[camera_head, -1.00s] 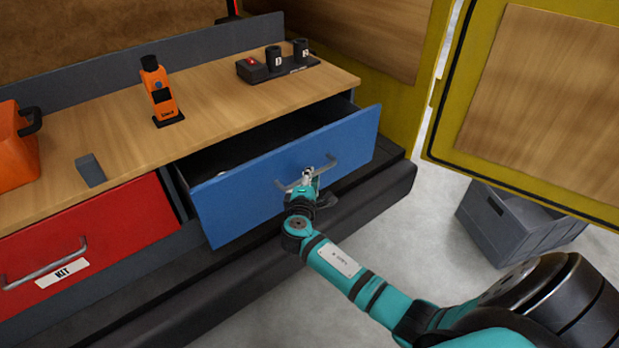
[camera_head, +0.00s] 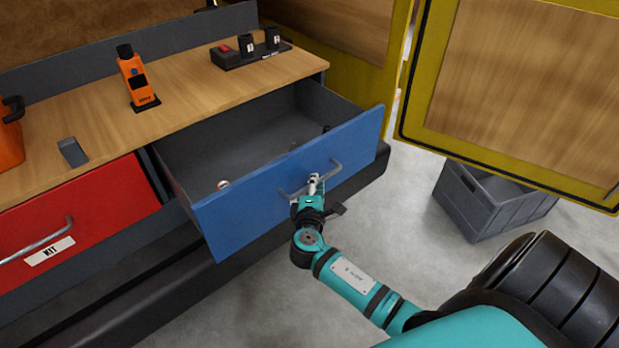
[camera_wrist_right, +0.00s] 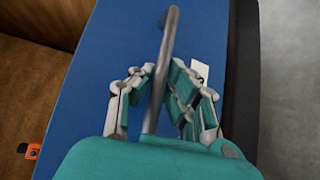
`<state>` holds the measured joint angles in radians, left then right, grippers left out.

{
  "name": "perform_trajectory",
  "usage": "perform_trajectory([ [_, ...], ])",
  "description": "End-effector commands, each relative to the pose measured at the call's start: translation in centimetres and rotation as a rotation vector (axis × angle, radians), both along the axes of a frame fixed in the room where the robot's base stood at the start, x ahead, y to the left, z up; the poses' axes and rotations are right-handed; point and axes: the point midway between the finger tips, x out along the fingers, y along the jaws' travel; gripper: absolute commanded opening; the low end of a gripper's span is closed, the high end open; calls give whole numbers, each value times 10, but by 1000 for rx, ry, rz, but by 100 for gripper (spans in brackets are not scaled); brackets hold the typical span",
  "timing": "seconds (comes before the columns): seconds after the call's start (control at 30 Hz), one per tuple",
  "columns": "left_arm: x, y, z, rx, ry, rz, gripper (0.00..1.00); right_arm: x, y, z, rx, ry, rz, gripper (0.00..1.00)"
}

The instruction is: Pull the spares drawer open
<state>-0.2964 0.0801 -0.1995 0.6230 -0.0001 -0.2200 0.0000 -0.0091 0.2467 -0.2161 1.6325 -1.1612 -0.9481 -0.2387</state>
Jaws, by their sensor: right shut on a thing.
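The blue drawer (camera_head: 240,208) stands well out from the bench, and its grey inside shows with a few small items in it. Its grey bar handle (camera_head: 337,167) runs across the front face. My right gripper (camera_head: 314,184) is shut on this handle. In the right wrist view the handle (camera_wrist_right: 168,50) passes between the two fingers of the right gripper (camera_wrist_right: 158,88), with the blue drawer front (camera_wrist_right: 105,75) behind. A white label (camera_wrist_right: 200,70) is partly hidden by a finger. My left gripper is not in view.
A red drawer (camera_head: 80,215) marked KIT is shut at the left. On the wooden top (camera_head: 195,95) stand an orange device (camera_head: 136,80), a grey block (camera_head: 72,152) and a black holder (camera_head: 250,54). A grey crate (camera_head: 490,205) sits on the floor at the right.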

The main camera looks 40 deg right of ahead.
Motion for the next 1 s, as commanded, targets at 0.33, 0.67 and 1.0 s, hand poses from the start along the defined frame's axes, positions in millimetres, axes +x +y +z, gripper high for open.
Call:
perform_trajectory([
  [0.33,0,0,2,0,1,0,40,-5,-1,3,-7,-5,1,0],
  [0.67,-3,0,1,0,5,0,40,-5,-1,3,-5,-4,1,28],
  [1.0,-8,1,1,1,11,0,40,-6,0,1,-2,-1,0,36],
])
